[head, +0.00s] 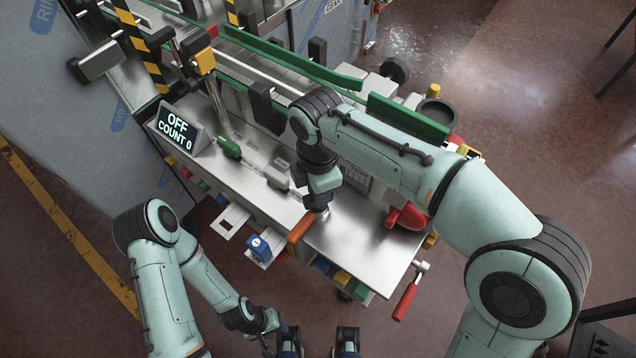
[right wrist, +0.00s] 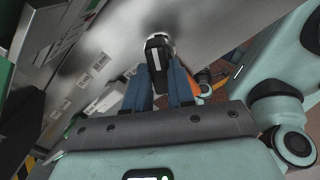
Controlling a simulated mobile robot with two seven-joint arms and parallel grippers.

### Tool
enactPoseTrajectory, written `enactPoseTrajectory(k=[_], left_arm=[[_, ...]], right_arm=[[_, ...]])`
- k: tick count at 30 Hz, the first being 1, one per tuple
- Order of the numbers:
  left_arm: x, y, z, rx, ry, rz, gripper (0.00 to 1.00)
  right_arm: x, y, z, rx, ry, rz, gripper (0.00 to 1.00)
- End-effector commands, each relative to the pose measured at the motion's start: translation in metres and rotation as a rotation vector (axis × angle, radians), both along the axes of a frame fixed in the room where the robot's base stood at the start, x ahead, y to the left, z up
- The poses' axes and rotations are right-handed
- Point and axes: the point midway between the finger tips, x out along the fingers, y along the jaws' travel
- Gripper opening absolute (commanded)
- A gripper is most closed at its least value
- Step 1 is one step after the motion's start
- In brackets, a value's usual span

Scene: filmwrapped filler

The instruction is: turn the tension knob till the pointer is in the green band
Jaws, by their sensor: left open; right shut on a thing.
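My right gripper (right wrist: 158,84) is shut on a black knob (right wrist: 157,58) with a silver base on the steel bench top, with one blue finger on each side of it. In the head view the right gripper (head: 320,202) points down at the bench; it and the forearm mostly hide the knob. A pale printed panel (head: 356,186) stands partly behind the right arm; I cannot read it. I cannot make out the pointer or the green band in either view. My left gripper (head: 318,338) is open and empty at the bottom of the head view, off the bench's front edge.
A red crank handle (head: 405,301) juts from the front right corner. A display (head: 178,131) reads OFF, COUNT 0. A blue box (head: 258,246) sits at the front.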

Motion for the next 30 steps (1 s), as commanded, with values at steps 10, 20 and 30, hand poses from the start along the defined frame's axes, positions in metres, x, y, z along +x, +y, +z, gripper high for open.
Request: enactPoseTrajectory(k=[10, 20, 30], left_arm=[[0.009, 0.000, 0.018, 0.000, -0.010, 0.000, 0.43], [0.014, 0.000, 0.027, 0.000, -0.016, 0.000, 0.43], [0.017, 0.000, 0.032, 0.000, -0.019, 0.000, 0.43]], right_arm=[[0.000, 0.000, 0.002, 0.000, 0.000, -0.330, 0.00], [0.000, 0.000, 0.001, 0.000, -0.001, -0.617, 0.00], [0.001, 0.000, 0.000, 0.000, -0.001, -0.802, 0.00]])
